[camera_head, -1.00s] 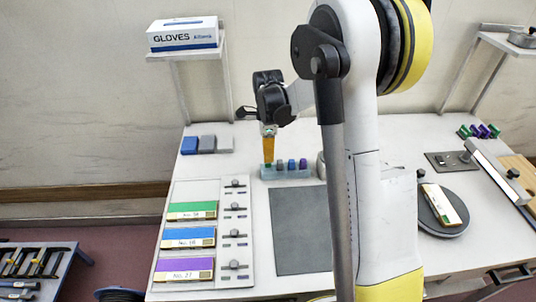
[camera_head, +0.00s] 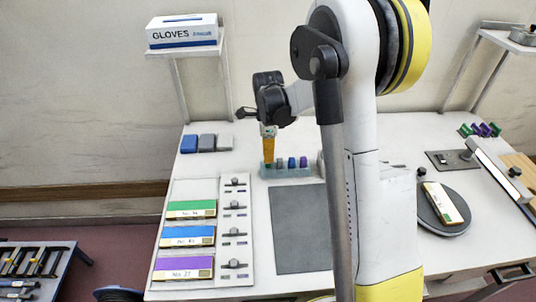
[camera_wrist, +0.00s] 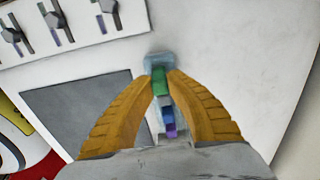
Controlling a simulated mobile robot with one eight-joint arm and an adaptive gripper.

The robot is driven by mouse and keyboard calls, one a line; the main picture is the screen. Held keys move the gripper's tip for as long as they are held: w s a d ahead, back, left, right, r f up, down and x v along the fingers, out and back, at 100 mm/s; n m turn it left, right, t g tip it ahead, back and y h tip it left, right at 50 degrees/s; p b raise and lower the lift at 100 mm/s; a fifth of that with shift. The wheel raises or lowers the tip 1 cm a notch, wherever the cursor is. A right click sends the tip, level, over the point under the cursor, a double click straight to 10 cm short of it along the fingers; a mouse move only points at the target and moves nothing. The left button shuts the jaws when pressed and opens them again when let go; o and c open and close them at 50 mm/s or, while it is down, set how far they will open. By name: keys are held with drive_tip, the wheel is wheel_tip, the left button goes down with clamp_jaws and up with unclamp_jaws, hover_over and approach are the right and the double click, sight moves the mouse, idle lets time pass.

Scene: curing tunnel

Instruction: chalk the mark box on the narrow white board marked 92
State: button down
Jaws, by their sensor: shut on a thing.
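My gripper (camera_head: 268,160) points down over the translucent chalk holder (camera_head: 290,174) at the back middle of the table. Its orange fingers are shut on a green chalk (camera_wrist: 159,82), which still appears to be at the holder. Grey, blue (camera_wrist: 168,117) and purple chalks stand in line beside it. Green, blue (camera_head: 187,235) and purple boards with labels lie in the rack at the left.
A grey mat (camera_head: 298,230) lies in front of the holder. Knobs line the rack (camera_head: 237,187). Blue and grey blocks (camera_head: 206,142) sit at the back left, below a glove box (camera_head: 183,32) on a shelf. A bar tool (camera_head: 495,170) lies at the far right.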

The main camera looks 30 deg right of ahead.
drive_tip(key=shift+f+b, duration=0.4)
drive_tip(key=shift+f, duration=0.2)
drive_tip(key=c, duration=1.4)
unclamp_jaws()
drive_tip(key=shift+r, duration=0.15)
drive_tip(key=shift+r+p, duration=2.3)
drive_tip(key=shift+r, duration=1.1)
